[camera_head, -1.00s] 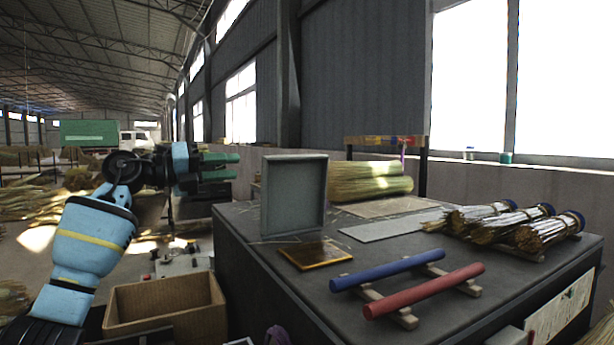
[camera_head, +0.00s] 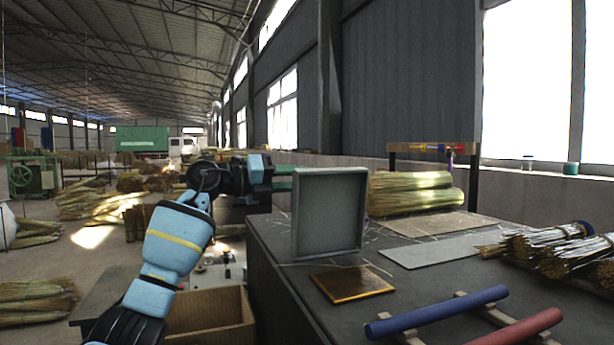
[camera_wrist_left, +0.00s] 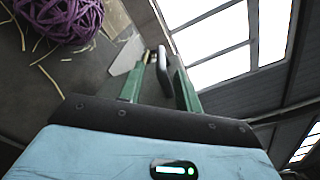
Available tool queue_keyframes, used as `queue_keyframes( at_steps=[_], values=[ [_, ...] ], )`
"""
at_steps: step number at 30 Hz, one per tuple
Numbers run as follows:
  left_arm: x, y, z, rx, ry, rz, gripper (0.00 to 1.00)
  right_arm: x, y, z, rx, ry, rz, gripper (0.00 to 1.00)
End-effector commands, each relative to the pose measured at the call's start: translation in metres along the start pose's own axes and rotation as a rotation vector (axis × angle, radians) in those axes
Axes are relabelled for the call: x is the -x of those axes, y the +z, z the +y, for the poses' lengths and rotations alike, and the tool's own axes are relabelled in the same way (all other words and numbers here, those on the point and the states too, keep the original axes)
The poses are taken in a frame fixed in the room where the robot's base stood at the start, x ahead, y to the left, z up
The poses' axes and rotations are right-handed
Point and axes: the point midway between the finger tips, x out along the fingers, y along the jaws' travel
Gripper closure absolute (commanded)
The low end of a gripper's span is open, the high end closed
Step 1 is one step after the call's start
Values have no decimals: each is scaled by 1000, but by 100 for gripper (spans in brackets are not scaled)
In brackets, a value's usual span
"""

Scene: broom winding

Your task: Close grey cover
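The grey cover (camera_head: 328,214), a shallow square panel with a raised rim, stands upright on the dark table in the head view, its hollow side facing me. A flat amber plate (camera_head: 352,284) lies on the table just in front of it. My left gripper (camera_head: 283,179) is at the cover's upper left edge, its green fingers level with the upper part; whether they touch is unclear. In the left wrist view the fingers (camera_wrist_left: 160,88) are apart with nothing clearly held between them. A small grey part (camera_wrist_left: 163,58) shows near the fingertips. My right gripper is not in view.
The dark table (camera_head: 285,300) also carries a blue rod (camera_head: 437,312), a red rod (camera_head: 518,329), straw bundles (camera_head: 415,192) and a flat grey sheet (camera_head: 440,252). A cardboard box (camera_head: 212,315) stands left of the table. A purple ball (camera_wrist_left: 62,18) shows in the left wrist view.

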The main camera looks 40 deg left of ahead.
Motion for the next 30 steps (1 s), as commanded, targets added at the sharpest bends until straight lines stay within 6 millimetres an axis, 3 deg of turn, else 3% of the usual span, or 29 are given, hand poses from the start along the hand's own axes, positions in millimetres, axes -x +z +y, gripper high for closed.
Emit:
queue_keyframes(
  at_steps=[9,18,26,30],
  values=[
    [-33,1,-2,-2,-3,-2,66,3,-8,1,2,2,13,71],
    [-36,0,-1,-2,0,-1,66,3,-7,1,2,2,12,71],
    [-36,0,0,-1,2,0,97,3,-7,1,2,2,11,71],
    [-36,-1,1,-1,3,2,100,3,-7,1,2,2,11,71]
  ],
)
